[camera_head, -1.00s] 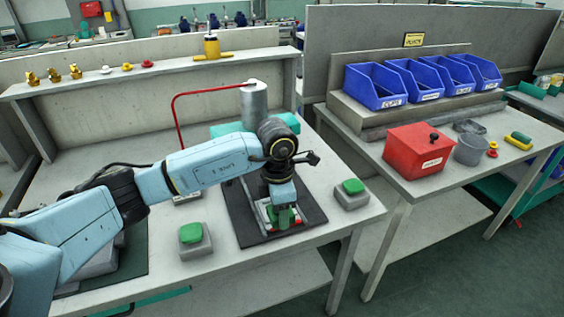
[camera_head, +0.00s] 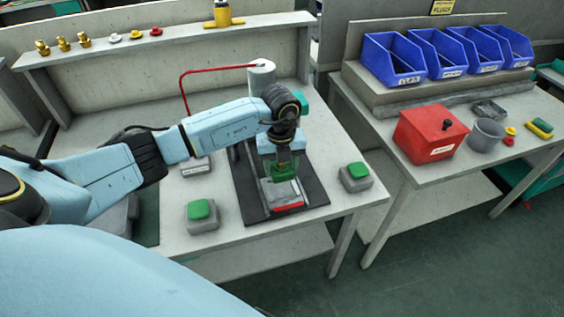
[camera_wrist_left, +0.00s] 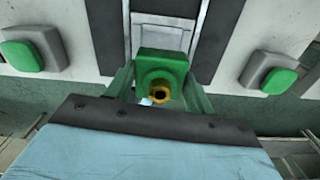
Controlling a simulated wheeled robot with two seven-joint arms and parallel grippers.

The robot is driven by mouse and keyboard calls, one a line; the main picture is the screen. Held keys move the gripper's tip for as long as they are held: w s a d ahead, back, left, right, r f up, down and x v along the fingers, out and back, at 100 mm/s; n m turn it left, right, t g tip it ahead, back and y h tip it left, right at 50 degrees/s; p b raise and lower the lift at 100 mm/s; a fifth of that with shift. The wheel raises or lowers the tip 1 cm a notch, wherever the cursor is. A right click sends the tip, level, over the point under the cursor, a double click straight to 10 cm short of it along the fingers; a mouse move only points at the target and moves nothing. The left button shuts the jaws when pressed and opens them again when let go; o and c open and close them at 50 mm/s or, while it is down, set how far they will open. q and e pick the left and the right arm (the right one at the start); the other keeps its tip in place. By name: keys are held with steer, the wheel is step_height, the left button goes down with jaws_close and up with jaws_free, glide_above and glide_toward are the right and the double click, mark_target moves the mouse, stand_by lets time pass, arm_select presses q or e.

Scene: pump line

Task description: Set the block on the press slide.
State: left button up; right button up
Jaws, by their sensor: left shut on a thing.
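My left gripper (camera_head: 281,172) is shut on a green block (camera_head: 283,166). In the left wrist view, the block (camera_wrist_left: 161,72) has a yellow ring around a dark hole and sits between the two green fingers. The press slide (camera_head: 284,192), a grey plate with a red bar at its front, lies on a dark mat below the gripper. The block is over the back part of the slide; whether it touches cannot be told. The press's grey cylinder (camera_head: 261,78) stands behind, partly hidden by my arm. My right gripper is not in view.
Two grey boxes with green buttons, left (camera_head: 201,214) and right (camera_head: 355,177), flank the mat (camera_head: 248,196). A red bent rod (camera_head: 184,95) rises behind my arm. The right bench holds a red box (camera_head: 431,134), a grey cup (camera_head: 486,136) and blue bins (camera_head: 394,60).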

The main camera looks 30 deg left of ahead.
arm_select(q)
steer(key=shift+f+b, duration=1.95)
steer(key=shift+f, duration=0.45)
steer(key=shift+f, duration=0.55)
stand_by(0.5)
steer(key=shift+c, duration=0.5)
steer(key=o, duration=1.3)
steer(key=shift+o, duration=0.5)
steer(key=shift+o, duration=1.2)
